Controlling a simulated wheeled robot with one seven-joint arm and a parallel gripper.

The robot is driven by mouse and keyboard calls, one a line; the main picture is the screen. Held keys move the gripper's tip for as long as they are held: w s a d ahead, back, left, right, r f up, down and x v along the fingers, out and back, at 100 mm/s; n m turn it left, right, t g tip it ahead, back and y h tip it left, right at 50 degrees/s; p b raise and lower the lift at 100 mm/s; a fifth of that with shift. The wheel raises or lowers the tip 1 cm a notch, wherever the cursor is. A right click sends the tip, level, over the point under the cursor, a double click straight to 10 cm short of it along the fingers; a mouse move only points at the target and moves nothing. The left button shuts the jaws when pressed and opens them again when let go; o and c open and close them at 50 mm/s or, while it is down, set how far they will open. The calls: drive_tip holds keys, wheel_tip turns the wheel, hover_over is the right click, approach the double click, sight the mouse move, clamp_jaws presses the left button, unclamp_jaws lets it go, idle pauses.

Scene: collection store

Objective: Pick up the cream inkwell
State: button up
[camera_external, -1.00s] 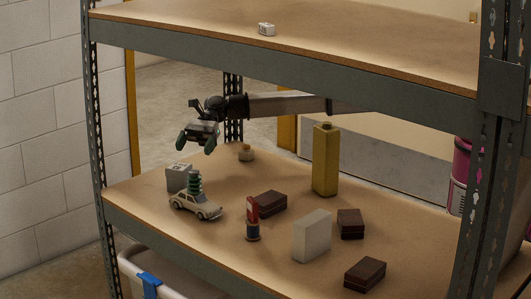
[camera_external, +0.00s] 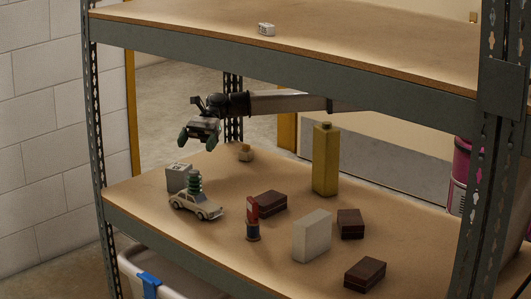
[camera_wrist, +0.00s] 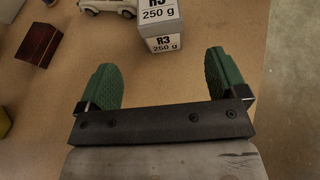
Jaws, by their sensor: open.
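A block marked R3 250 g (camera_wrist: 160,28) lies just beyond the fingers, beside a toy car (camera_external: 196,204). A tall yellow bottle (camera_external: 326,160), dark red boxes (camera_external: 271,202) and a pale block (camera_external: 312,236) stand farther right. The upper shelf (camera_external: 330,38) is overhead.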

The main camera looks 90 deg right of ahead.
sight(244, 149)
idle(0.3)
